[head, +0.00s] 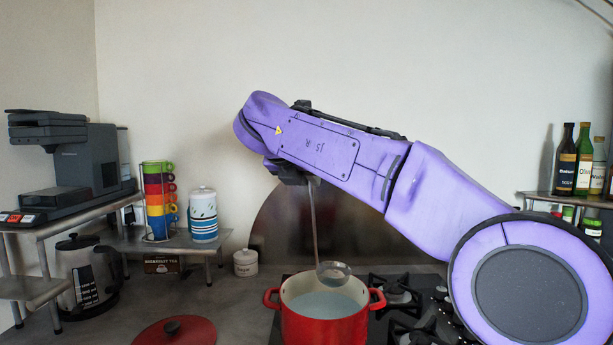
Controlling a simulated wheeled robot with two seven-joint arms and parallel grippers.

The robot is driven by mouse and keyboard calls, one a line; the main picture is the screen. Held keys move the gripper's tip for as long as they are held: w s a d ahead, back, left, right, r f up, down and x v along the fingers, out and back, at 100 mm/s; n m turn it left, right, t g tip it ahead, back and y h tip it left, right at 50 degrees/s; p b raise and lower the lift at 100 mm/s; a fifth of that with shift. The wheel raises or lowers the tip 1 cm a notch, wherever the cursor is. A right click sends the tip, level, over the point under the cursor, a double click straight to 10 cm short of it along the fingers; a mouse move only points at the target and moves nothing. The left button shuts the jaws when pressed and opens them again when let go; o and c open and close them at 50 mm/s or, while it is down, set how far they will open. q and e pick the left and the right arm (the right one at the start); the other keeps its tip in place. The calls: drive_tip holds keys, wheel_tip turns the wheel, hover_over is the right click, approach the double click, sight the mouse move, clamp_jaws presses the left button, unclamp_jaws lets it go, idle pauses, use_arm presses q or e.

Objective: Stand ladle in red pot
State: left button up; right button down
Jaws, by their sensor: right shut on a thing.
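The red pot (324,325) stands on the stove at the bottom middle, uncovered, with a pale inside and two side handles. The ladle (334,272) hangs from my right gripper (312,182), handle up and bowl down. Its bowl shows over the back part of the pot's opening; I cannot tell whether it is above the rim or behind it. My right gripper is shut on the ladle's handle near the top, and my arm partly hides it. My left gripper is not in view.
A red lid (175,332) lies on the counter left of the pot. Black burner grates (398,290) are to its right. A white jar (246,263), a mug rack (160,200), a kettle (86,275) and a coffee machine (75,160) stand left. Bottles (566,160) stand on a right shelf.

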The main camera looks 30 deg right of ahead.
drive_tip(key=shift+s+a+f+b, duration=0.15)
drive_tip(key=shift+f+b, duration=0.5)
drive_tip(key=shift+f, duration=0.2)
wheel_tip(320, 180, down, 9)
drive_tip(key=b, duration=0.8)
drive_tip(key=shift+f+b, duration=0.2)
drive_tip(key=shift+b, duration=0.1)
drive_tip(key=c, duration=1)
unclamp_jaws()
